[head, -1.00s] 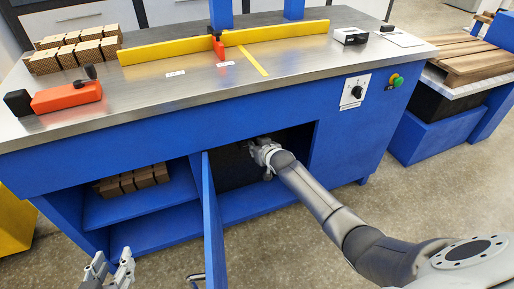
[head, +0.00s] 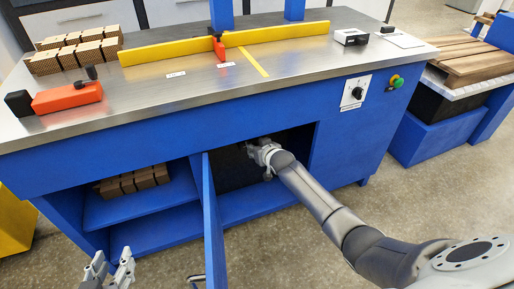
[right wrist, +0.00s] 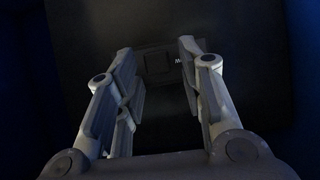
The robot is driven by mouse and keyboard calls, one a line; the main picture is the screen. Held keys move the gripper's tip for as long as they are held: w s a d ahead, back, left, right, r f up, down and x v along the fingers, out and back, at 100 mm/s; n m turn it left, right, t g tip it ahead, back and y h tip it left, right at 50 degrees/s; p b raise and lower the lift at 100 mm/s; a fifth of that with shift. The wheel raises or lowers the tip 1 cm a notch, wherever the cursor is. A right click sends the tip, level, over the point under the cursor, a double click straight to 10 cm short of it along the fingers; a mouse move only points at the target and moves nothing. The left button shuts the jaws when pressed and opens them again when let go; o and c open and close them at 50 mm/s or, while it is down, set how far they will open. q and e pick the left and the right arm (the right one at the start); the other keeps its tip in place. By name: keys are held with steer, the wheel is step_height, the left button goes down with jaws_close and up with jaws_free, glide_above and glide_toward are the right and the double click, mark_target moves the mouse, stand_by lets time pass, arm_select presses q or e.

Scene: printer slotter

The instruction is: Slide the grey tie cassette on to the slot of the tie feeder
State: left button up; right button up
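My right arm reaches into the open cupboard of the blue bench. Its gripper (head: 256,152) is at the front of a black box (head: 232,172) there. In the right wrist view the gripper (right wrist: 157,52) is open, its fingers apart over the dark box face (right wrist: 110,25). A small raised square (right wrist: 157,62) and a white mark show between the fingers; contact cannot be told. My left gripper (head: 108,268) is open and empty at the bottom left, outside the bench. I cannot clearly make out a grey tie cassette or a feeder slot.
The blue cupboard door (head: 213,225) stands open toward me, left of my right arm. Brown blocks (head: 133,180) sit on the left shelf. The steel top (head: 170,98) carries yellow fences (head: 275,33) and an orange tool (head: 66,97). Floor is free at lower right.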

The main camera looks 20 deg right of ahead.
steer(key=shift+o, duration=0.2)
steer(key=shift+f, duration=0.1)
steer(key=shift+s, duration=0.15)
steer(key=v, duration=1.2)
